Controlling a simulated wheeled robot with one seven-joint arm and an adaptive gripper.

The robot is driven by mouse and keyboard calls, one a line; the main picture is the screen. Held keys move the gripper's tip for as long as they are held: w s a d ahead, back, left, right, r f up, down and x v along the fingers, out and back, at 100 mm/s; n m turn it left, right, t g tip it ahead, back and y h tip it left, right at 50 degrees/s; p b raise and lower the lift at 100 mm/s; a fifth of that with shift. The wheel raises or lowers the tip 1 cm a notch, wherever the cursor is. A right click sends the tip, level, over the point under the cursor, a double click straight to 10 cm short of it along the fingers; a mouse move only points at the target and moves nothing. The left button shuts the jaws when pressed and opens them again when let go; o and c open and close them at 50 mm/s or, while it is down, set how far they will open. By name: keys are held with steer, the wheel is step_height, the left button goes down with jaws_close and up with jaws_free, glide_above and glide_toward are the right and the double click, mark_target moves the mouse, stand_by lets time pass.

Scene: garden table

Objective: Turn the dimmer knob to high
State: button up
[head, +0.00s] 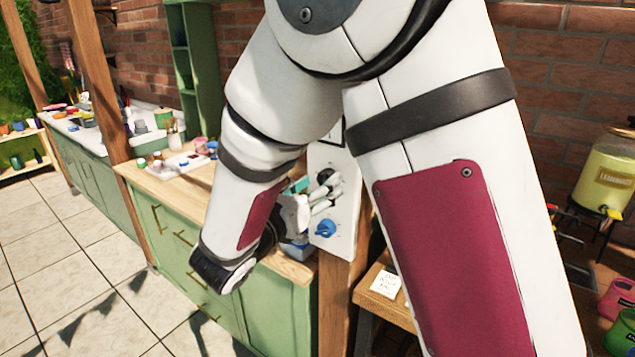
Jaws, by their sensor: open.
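A white panel (345,222) is fixed upright on a wooden post beside the green cabinet. It carries a dark round knob (325,177) near its middle and a blue knob (325,229) lower down. I cannot tell from this view which is the dimmer knob, nor read any markings or knob setting. My gripper (328,194) is open in front of the panel, with its fingers close to the dark knob. Whether they touch it cannot be told.
A wooden counter (172,186) on green cabinets runs left of the panel, with a tray (185,163) and small jars on it. A lower wooden table (375,300) with a white card stands to the right. A yellow drink dispenser (606,175) is at far right. Tiled floor at left is clear.

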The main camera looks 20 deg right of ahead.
steer(key=shift+w+d, duration=0.4)
steer(key=shift+d, duration=0.1)
steer(key=c, duration=1.2)
steer(key=shift+o, duration=0.2)
